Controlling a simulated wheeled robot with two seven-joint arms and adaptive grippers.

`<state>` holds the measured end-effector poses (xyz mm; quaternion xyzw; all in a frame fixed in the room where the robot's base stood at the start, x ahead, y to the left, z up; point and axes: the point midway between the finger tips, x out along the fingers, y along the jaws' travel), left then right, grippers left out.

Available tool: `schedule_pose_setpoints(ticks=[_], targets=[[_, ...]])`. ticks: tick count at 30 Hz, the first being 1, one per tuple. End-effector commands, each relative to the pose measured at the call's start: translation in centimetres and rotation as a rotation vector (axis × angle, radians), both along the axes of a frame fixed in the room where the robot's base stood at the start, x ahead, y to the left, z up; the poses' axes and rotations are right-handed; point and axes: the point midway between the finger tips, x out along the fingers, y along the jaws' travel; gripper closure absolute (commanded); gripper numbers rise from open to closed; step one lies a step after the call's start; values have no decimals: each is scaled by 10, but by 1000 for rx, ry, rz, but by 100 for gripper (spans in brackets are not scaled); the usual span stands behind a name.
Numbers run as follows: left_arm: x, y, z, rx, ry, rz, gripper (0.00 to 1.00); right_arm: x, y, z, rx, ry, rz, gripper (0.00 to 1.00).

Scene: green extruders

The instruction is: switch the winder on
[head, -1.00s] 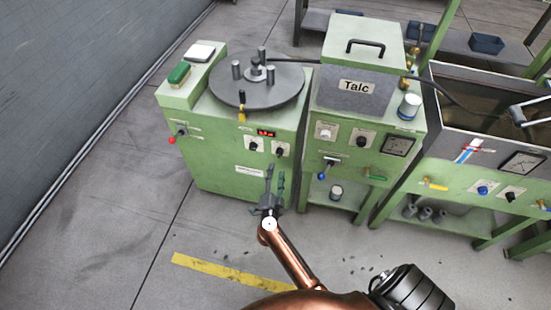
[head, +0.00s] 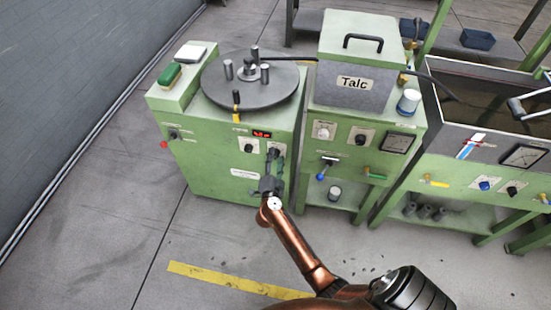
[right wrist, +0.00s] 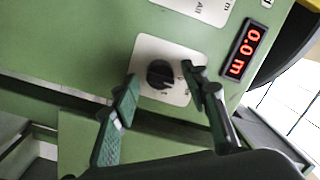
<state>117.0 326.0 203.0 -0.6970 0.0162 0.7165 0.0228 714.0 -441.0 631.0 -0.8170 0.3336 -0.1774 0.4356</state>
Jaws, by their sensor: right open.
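The winder (head: 215,160) is the green cabinet at the left with a grey disc (head: 262,88) on top. Its front has a red display (head: 261,134) and two dark knobs on pale plates. My right gripper (head: 275,162) is open and empty in front of the right-hand one of these. In the right wrist view, a black knob (right wrist: 160,74) on a white plate lies between my two spread fingers, one on each side. I cannot tell whether they touch it. The display (right wrist: 243,48) there reads 0.0 m. My left gripper is out of view.
A water trough (head: 478,110) with a gauge and valves is further right. A grey wall (head: 75,90) runs along the left.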

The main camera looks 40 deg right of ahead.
Motion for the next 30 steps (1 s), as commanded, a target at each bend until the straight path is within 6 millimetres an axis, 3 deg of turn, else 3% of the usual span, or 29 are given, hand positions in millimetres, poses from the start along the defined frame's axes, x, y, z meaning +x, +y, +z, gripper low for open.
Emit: schedule_pose_setpoints(ticks=[2, 20, 30], targets=[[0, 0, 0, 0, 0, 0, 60, 0, 0, 0, 0, 0, 0, 59], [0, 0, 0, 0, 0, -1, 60, 0, 0, 0, 0, 0, 0, 100], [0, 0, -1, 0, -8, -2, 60, 0, 1, 0, 34, -37, 1, 100]])
